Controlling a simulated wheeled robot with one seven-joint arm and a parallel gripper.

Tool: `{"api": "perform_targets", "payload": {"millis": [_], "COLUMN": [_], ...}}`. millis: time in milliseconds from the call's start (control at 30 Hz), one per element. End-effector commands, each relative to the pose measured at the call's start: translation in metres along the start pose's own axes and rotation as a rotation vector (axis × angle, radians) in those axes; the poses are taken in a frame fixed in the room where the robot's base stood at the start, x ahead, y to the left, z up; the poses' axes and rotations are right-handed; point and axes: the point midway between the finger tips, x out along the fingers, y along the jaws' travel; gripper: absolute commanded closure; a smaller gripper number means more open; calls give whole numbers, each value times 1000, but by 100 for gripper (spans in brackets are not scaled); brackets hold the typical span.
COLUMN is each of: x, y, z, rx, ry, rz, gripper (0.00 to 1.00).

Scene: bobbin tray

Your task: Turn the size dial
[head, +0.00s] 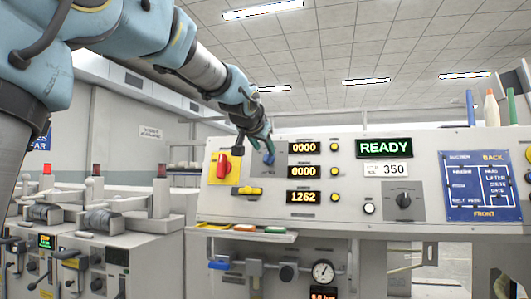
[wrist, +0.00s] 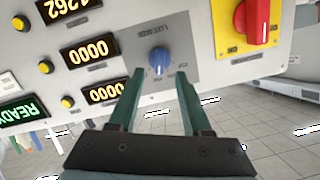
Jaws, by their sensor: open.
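A blue dial (wrist: 158,60) with a white pointer mark sits on a grey plate of the machine panel. Its label is upside down in the wrist view and hard to read. In the head view the blue dial (head: 268,159) is partly hidden by my gripper (head: 263,140). My gripper (wrist: 160,76) is open, with its two green fingers on either side of the dial in the picture. The dial shows between and just past the tips; I cannot tell whether they touch it. A black dial (head: 404,201) sits further right, below a card reading 350.
A red rotary switch (head: 224,167) on a yellow plate is left of the blue dial. Number displays (head: 303,148) with yellow buttons are right of it. A green READY sign (head: 384,148) and a blue chart (head: 483,186) are further right.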

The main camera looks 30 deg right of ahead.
Motion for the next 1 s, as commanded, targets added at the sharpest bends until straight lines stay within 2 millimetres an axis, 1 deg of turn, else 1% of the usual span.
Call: {"api": "perform_targets", "payload": {"millis": [33, 100, 200, 300, 433, 667, 767, 1000], "x": [10, 21, 34, 43, 48, 48, 48, 48], "y": [0, 0, 0, 0, 0, 0, 0, 0], "z": [-1, -1, -1, -1, 0, 0, 0, 0], "rx": [0, 0, 1, 1, 0, 0, 0, 0], "ry": [-3, -3, -2, -1, -1, 0, 0, 0], "rz": [1, 0, 0, 0, 0, 0, 0, 0], "gripper": [51, 51, 51, 51, 51, 51, 60, 87]}}
